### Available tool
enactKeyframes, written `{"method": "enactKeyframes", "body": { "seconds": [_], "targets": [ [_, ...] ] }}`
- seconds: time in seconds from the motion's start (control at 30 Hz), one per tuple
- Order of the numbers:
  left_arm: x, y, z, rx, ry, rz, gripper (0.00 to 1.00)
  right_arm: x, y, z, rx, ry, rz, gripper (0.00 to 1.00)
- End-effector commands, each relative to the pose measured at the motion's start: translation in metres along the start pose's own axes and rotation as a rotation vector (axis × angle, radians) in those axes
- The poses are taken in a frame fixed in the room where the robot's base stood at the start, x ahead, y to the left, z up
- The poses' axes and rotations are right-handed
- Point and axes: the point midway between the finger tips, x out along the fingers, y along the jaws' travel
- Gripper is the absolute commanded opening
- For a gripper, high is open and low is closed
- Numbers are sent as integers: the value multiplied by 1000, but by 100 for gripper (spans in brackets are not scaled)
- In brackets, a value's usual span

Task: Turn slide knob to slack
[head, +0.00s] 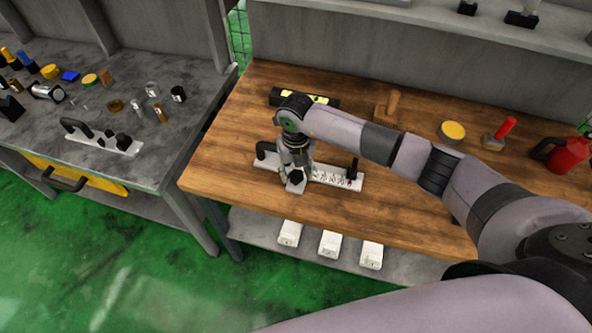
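A long white plate (335,177) lies near the front edge of the wooden bench, with a black handle-like part (265,150) at its left end and a black upright part (352,171) near its right end. Small dark markings show on its right half. My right gripper (296,178) points down over the plate's left-middle part and hides what is beneath it. I cannot tell whether its fingers are open or shut, or whether they touch a knob. No part is clearly recognisable as the slide knob. My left gripper is not in view.
Behind the plate lie a black-and-yellow level (323,98) and a wooden piece (392,103). A yellow-topped tin (452,131), a red-handled tool (501,131) and a red can (567,154) stand to the right. A grey bench (175,115) at left holds a similar white plate (102,141).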

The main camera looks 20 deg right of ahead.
Motion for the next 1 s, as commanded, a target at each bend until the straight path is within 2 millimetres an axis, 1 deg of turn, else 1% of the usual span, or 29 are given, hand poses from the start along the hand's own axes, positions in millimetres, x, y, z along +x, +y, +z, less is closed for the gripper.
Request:
{"method": "enactKeyframes", "body": {
  "seconds": [0.03, 0.07, 0.53, 0.77, 1.0],
  "targets": [
    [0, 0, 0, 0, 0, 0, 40, 0, 0, 0, 0, 0, 0, 39],
    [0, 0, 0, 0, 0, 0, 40, 0, 0, 0, 0, 0, 0, 37],
    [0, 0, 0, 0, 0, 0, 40, -1, 0, 0, 1, -1, 0, 5],
    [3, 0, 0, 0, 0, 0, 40, 0, 0, 1, -14, -1, -1, 4],
    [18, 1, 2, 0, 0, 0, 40, 2, 0, 2, -112, -4, -1, 4]
  ]
}}
